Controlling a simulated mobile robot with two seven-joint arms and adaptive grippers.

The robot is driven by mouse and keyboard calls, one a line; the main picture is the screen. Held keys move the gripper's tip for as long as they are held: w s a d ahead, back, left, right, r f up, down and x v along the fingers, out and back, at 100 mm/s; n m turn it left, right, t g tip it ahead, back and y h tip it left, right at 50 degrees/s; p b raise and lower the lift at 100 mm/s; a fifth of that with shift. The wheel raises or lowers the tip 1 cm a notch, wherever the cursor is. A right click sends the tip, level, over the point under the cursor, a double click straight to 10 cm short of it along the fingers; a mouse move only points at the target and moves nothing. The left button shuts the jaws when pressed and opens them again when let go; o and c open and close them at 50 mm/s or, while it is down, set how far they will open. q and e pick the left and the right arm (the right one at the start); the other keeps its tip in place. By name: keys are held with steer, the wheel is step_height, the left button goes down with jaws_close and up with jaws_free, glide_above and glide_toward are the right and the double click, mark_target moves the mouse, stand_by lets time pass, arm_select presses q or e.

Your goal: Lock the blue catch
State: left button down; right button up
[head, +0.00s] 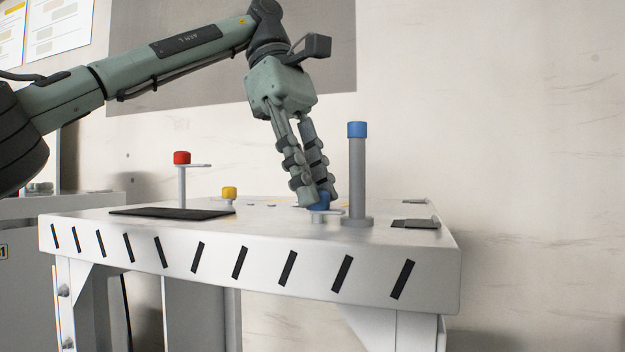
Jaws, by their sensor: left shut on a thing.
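The blue catch (319,207) is a small blue knob low on the white table, with a flat grey plate around its base on a short post. My left gripper (318,198) points down at it and is shut on the blue knob, its fingers hiding most of it. A tall grey post with a blue cap (357,130) stands upright just right of the gripper, apart from it. My right gripper is not in view.
A red-capped post with a side plate (182,158) and a short yellow-capped one (229,193) stand left on the white table (270,262). A black mat (172,212) lies near them. A dark flat piece (414,224) lies at the right edge.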

arm_select(q)
steer(key=c, duration=1.6)
jaws_free()
steer(key=shift+r, duration=0.1)
steer(key=shift+o, duration=0.2)
